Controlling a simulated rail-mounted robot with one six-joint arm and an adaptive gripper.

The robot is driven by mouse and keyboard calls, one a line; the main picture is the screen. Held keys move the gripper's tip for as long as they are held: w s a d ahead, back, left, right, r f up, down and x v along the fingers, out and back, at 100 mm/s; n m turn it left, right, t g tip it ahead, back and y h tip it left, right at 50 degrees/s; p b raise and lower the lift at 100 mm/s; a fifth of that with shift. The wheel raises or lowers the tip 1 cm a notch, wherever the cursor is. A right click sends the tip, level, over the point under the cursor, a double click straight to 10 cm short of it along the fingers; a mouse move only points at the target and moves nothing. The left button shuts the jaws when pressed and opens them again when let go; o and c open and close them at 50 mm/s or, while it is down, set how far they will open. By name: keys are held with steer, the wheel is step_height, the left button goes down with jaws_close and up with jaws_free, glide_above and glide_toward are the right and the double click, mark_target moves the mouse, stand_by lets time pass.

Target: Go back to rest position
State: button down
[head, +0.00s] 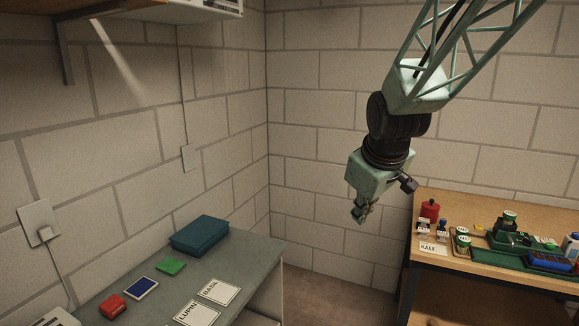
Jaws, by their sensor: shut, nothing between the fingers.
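My gripper (361,211) hangs from my pale green arm at the right of centre in the head view. It points down and is shut, with nothing between its fingers. It is in open air in front of the block wall, between the grey bench at the left and the wooden table at the right. It appears clear of both surfaces.
The grey bench (240,262) holds a teal box (199,235), a green packet (171,267), a blue item (141,288), a red item (111,306) and cards marked LUPIN (197,312) and BASIL (219,291). The wooden table (480,206) holds a red container (430,210) and several small items.

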steer(key=s+r+m, duration=0.2)
steer(key=s, duration=1.2)
steer(key=s+d+r+m+g, duration=0.1)
steer(key=s+r+m, duration=0.1)
steer(key=s, duration=1.2)
steer(key=s+d+r+m, duration=0.1)
steer(key=s+r+m, duration=0.1)
steer(key=s, duration=1.2)
steer(key=shift+s+d+r+m+g, duration=0.2)
steer(key=shift+s+r+m+g, duration=0.2)
steer(key=shift+m, duration=0.3)
